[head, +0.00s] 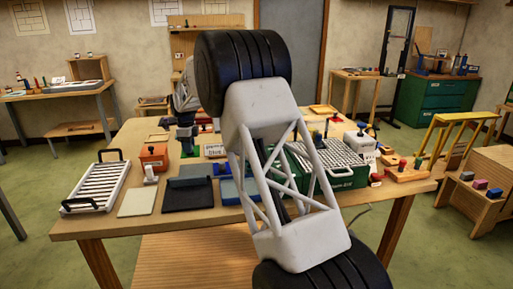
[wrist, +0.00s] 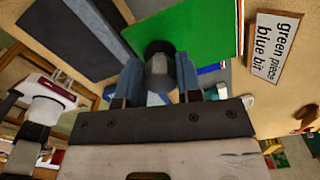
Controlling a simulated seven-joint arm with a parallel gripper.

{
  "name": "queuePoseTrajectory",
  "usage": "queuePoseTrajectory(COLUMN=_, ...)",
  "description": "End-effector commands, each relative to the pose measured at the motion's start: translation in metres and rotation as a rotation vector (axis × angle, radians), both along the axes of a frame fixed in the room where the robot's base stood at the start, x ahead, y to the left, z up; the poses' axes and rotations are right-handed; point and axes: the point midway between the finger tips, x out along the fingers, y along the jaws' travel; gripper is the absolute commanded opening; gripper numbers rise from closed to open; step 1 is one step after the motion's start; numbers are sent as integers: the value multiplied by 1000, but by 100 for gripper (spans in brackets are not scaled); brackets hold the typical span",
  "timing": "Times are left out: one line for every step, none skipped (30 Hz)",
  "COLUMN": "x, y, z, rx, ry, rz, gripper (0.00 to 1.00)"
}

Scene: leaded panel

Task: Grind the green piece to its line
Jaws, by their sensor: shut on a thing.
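My gripper (wrist: 159,82) shows in the wrist view with blue-grey fingers shut on a grey, dark-topped round handle (wrist: 158,66). What lies below the handle is mostly hidden by the fingers. A flat bright green surface (wrist: 195,25) lies just beyond the fingertips; I cannot tell whether it is the green piece or a mat. A card reading "green piece" and "blue bit" (wrist: 276,47) lies to its right. In the head view, my gripper (head: 187,140) is at the left middle of the bench, above a small green patch. No grinder is clearly identifiable.
The wooden bench (head: 90,227) is crowded. A white slatted rack (head: 95,188), an orange box (head: 154,156), a pale sheet (head: 137,202) and a dark flat case (head: 189,192) stand left of my arm. A green box with a ribbed top (head: 335,176) stands right.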

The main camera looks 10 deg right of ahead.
Motion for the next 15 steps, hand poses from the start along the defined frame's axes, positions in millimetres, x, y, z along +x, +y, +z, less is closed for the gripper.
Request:
queuePoseTrajectory(x=0, y=0, z=0, rx=0, ry=-1, rz=0, gripper=12)
queuePoseTrajectory(x=0, y=-1, z=0, rx=0, ry=-1, rz=0, gripper=12)
queuePoseTrajectory(x=0, y=-1, z=1, rx=0, ry=-1, rz=0, gripper=12)
queuePoseTrajectory(x=0, y=-3, z=1, rx=0, ry=-1, rz=0, gripper=12)
queuePoseTrajectory(x=0, y=-4, z=1, rx=0, ry=-1, rz=0, gripper=12)
queuePoseTrajectory(x=0, y=-7, z=2, rx=0, ry=-1, rz=0, gripper=12)
queuePoseTrajectory(x=0, y=-10, z=2, rx=0, ry=-1, rz=0, gripper=12)
queuePoseTrajectory(x=1, y=-13, z=2, rx=0, ry=-1, rz=1, gripper=12)
queuePoseTrajectory(x=1, y=-18, z=3, rx=0, ry=-1, rz=3, gripper=12)
queuePoseTrajectory(x=1, y=-23, z=4, rx=0, ry=-1, rz=4, gripper=12)
queuePoseTrajectory(x=1, y=-28, z=5, rx=0, ry=-1, rz=5, gripper=12)
queuePoseTrajectory(x=1, y=-36, z=6, rx=0, ry=-1, rz=6, gripper=12)
queuePoseTrajectory(x=1, y=-43, z=6, rx=0, ry=-1, rz=8, gripper=12)
queuePoseTrajectory(x=1, y=-51, z=8, rx=0, ry=-1, rz=10, gripper=12)
queuePoseTrajectory(x=0, y=-61, z=9, rx=0, ry=-1, rz=12, gripper=12)
